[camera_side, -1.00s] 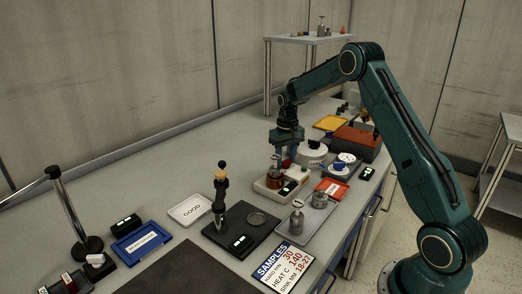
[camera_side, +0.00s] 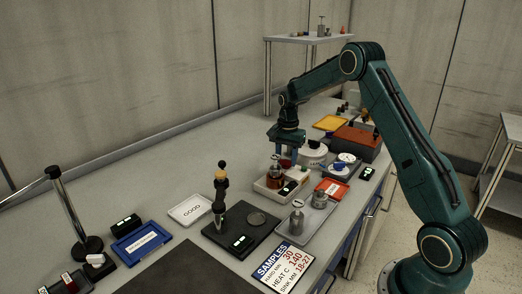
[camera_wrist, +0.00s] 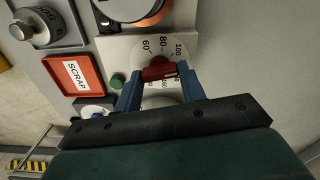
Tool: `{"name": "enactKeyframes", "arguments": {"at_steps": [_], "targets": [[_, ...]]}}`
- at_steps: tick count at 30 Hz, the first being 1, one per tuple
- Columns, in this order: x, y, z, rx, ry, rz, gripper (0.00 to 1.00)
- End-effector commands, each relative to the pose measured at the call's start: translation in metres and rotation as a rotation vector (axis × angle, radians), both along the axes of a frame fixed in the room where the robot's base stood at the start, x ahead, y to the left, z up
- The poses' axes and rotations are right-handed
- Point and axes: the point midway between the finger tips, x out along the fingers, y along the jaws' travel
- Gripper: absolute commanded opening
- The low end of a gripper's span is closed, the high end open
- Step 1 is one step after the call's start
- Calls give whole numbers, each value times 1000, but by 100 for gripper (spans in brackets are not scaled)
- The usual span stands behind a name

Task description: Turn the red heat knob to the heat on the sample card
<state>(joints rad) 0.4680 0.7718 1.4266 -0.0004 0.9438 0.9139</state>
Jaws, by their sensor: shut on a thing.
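The red heat knob (camera_wrist: 158,72) sits on a pale dial (camera_wrist: 160,50) marked 60, 80 and 100 in the wrist view. My gripper (camera_wrist: 158,82) is shut on the knob, with one blue finger on each side. The knob's exact reading is unclear; the rest of the scale is hidden by the knob and fingers. In the side view my gripper (camera_side: 287,155) is low over the heater unit (camera_side: 268,188), and a bit of red shows between the fingers. The sample card (camera_side: 283,268) lies at the front, reading heat C 140.
A copper-coloured vessel (camera_side: 275,179) stands close to my gripper on the heater unit. A green button (camera_wrist: 118,80) is left of the knob. A red scrap tray (camera_side: 332,189), a grey tray with metal weights (camera_side: 310,213) and a white pot (camera_side: 313,154) are nearby.

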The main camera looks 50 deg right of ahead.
Motion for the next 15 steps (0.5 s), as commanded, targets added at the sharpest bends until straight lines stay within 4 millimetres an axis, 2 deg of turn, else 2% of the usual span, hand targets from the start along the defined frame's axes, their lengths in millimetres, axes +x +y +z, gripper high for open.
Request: {"name": "enactKeyframes", "arguments": {"at_steps": [15], "targets": [[0, -1, 1, -2, -4, -493, 17]]}}
